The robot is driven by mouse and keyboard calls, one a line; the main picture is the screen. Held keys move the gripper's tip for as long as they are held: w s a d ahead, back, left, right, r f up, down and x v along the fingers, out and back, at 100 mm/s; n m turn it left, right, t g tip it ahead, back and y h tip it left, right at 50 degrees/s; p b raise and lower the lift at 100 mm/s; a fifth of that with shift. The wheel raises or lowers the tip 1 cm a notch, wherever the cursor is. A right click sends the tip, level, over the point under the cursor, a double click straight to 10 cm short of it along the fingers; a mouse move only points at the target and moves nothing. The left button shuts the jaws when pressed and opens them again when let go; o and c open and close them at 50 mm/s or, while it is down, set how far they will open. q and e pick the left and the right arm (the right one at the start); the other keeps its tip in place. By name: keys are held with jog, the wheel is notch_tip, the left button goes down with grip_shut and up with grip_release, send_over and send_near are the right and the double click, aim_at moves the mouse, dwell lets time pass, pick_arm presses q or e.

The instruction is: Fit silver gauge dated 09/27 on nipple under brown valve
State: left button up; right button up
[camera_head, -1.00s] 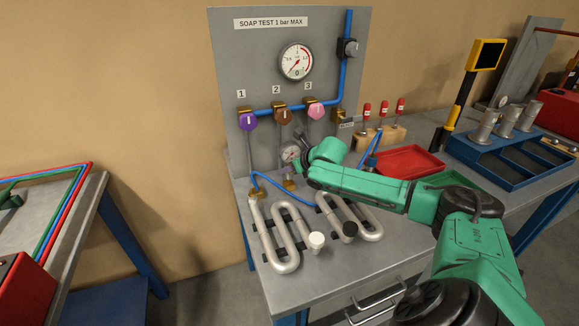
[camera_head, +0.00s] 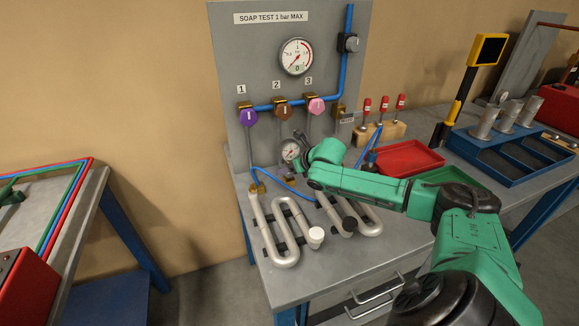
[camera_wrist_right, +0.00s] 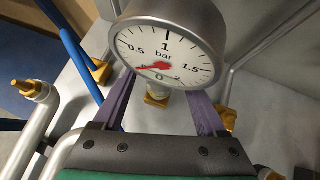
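A round silver gauge (camera_head: 290,151) with a white face stands in front of the panel, below the brown valve (camera_head: 282,108). The right wrist view shows its face (camera_wrist_right: 165,52) close up, with a red needle near 0; I can read no date. My right gripper (camera_wrist_right: 160,105) has its purple fingers on both sides of the gauge, their tips hidden by its case; it appears shut on it. A brass fitting (camera_wrist_right: 157,99) shows just below the gauge; whether they touch is hidden. My left gripper is not in view.
Purple (camera_head: 248,117) and pink (camera_head: 316,104) valves flank the brown one. A blue hose (camera_head: 285,187) and silver serpentine coils (camera_head: 275,240) lie close by. A red tray (camera_head: 410,160) and blue rack (camera_head: 520,160) stand to the right.

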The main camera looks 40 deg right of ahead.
jog(key=shift+s+d+r, duration=0.2)
jog(key=shift+s+r, duration=0.2)
jog(key=b+v, duration=0.1)
jog(key=v, duration=1.2)
jog(key=shift+s+a, duration=0.2)
